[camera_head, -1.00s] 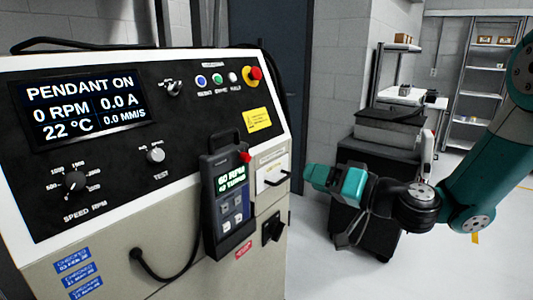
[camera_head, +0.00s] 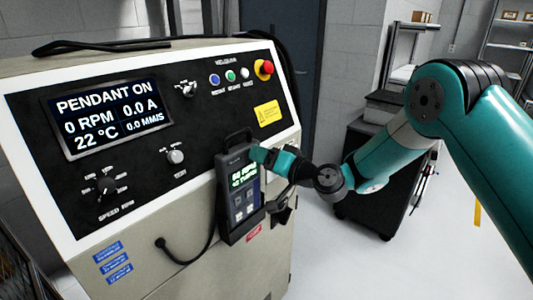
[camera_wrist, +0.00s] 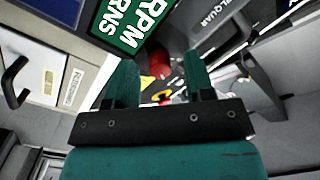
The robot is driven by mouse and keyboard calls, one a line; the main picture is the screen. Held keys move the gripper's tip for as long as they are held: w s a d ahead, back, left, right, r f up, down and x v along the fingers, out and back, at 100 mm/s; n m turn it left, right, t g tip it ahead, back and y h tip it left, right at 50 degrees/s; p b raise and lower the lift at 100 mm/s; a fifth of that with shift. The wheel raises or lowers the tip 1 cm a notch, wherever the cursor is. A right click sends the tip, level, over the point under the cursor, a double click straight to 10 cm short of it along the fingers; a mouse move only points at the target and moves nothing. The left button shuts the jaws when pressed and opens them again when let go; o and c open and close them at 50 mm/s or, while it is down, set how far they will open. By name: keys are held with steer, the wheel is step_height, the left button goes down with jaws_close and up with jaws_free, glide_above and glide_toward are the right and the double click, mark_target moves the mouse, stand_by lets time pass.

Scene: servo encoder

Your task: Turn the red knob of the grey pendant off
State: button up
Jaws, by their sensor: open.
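The grey pendant (camera_head: 231,222) hangs on the front of the cabinet, its green screen lit, with a cable from it. Its red knob is hidden behind my gripper (camera_head: 262,156) in the head view. In the wrist view the red knob (camera_wrist: 159,64) shows in the gap between my two teal fingers. The fingers are apart, one on each side of it in the picture. I cannot tell whether they touch it. The cabinet display (camera_head: 107,115) reads "PENDANT ON", 0 RPM, 0.0 A.
The cabinet panel has a red emergency button (camera_head: 264,69), small coloured buttons, a speed dial (camera_head: 104,187) and a test knob (camera_head: 176,157). A dark cart (camera_head: 372,185) stands behind my arm. Floor at right is clear.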

jaws_close()
steer(key=n+b, duration=1.1)
steer(key=b, duration=1.3)
steer(key=shift+s+n+h, duration=0.1)
steer(key=shift+n+h, duration=0.2)
steer(key=shift+h, duration=0.1)
steer(key=shift+r, duration=0.1)
